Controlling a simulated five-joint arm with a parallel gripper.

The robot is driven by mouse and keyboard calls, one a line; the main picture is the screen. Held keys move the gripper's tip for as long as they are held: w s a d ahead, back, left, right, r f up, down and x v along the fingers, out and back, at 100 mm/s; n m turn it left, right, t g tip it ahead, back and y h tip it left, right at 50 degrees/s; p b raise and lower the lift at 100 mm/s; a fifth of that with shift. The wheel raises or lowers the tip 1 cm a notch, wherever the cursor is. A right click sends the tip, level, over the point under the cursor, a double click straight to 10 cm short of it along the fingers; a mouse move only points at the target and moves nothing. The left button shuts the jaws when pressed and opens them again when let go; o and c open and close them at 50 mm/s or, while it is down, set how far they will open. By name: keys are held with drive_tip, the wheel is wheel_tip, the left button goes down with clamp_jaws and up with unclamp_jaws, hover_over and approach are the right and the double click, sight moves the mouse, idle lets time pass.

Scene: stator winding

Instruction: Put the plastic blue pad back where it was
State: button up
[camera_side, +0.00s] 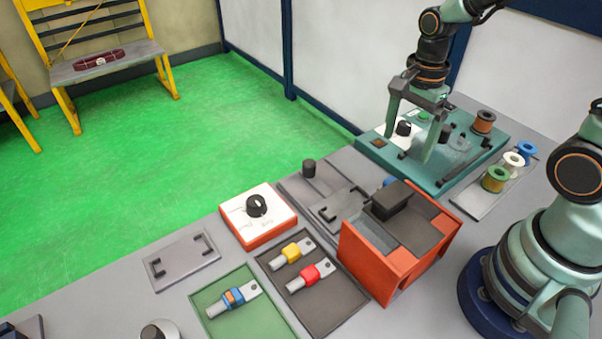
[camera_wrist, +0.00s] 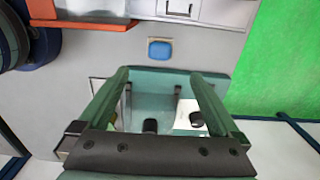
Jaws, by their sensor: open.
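The blue pad (camera_wrist: 160,51) lies on the grey tabletop in the wrist view, a small rounded blue piece just beyond my fingertips. In the side view only a sliver of blue (camera_side: 387,181) shows behind the orange box, and the rest is hidden. My gripper (camera_side: 408,148) is open and empty, pointing down over the teal board (camera_side: 470,160). In the wrist view my gripper (camera_wrist: 160,74) has its two fingers spread wide, with the pad apart from them. I cannot tell which place the pad came from.
An orange box (camera_side: 372,272) with dark blocks on top stands in front of the pad. A white-topped unit with a black knob (camera_side: 256,207) is to its left. Trays hold yellow, red and blue-orange pieces. Several spools (camera_side: 495,179) stand at the right.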

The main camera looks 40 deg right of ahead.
wheel_tip(320, 180, up, 12)
drive_tip(key=s+a+n+t, duration=0.1)
drive_tip(key=n+t, duration=0.4)
drive_tip(key=n, duration=1.2)
drive_tip(key=shift+s+a+n+t, duration=0.3)
drive_tip(key=shift+a+n, duration=0.1)
drive_tip(key=shift+a, duration=0.35)
